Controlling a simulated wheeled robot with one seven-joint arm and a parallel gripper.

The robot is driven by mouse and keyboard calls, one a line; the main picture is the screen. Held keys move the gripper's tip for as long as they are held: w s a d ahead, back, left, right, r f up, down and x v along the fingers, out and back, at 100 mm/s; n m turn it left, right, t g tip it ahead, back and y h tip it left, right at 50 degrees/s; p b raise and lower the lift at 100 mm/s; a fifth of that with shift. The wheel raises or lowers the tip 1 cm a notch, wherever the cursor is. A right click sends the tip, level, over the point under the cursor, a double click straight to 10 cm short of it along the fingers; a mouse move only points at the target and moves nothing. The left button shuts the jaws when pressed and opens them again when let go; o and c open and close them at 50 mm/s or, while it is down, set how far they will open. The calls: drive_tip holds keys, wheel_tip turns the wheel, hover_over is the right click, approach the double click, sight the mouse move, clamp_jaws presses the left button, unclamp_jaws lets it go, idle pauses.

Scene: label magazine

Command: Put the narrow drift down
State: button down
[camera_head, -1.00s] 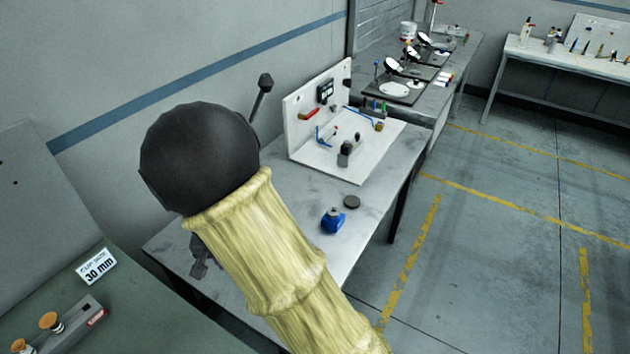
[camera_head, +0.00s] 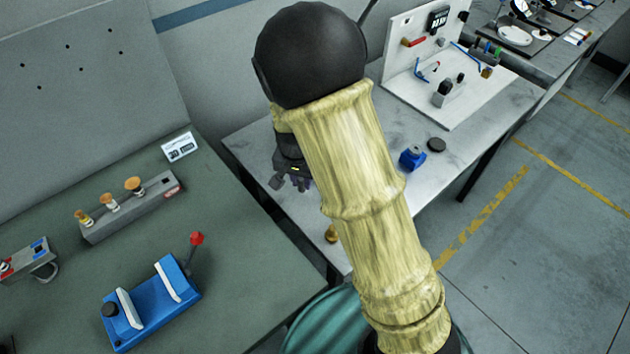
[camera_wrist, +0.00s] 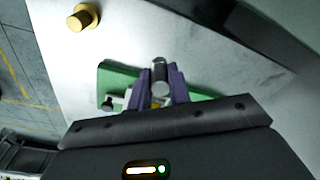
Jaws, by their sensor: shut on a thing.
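My gripper (camera_wrist: 159,92) shows in the wrist view with its purple fingers shut on a grey cylinder, the narrow drift (camera_wrist: 159,73), seen nearly end-on. It is over a green object (camera_wrist: 115,78) on the pale tabletop; whether the drift touches anything below cannot be told. In the head view my dark gripper (camera_head: 291,180) is at the left side of the grey table (camera_head: 258,140), partly behind my arm. The drift and the green object are hidden there.
A brass-coloured piece (camera_head: 332,234) stands near the table's front edge. A blue object (camera_head: 412,158) and a dark disc (camera_head: 436,144) are right of my arm. The left bench holds a grey block (camera_head: 130,207) with orange-topped pieces and a blue fixture (camera_head: 152,303).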

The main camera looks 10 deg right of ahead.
sight(302, 189)
drive_tip(key=shift+f, duration=2)
drive_tip(key=shift+f, duration=1.9)
drive_tip(key=shift+f, duration=0.15)
drive_tip(key=c, duration=1.3)
unclamp_jaws()
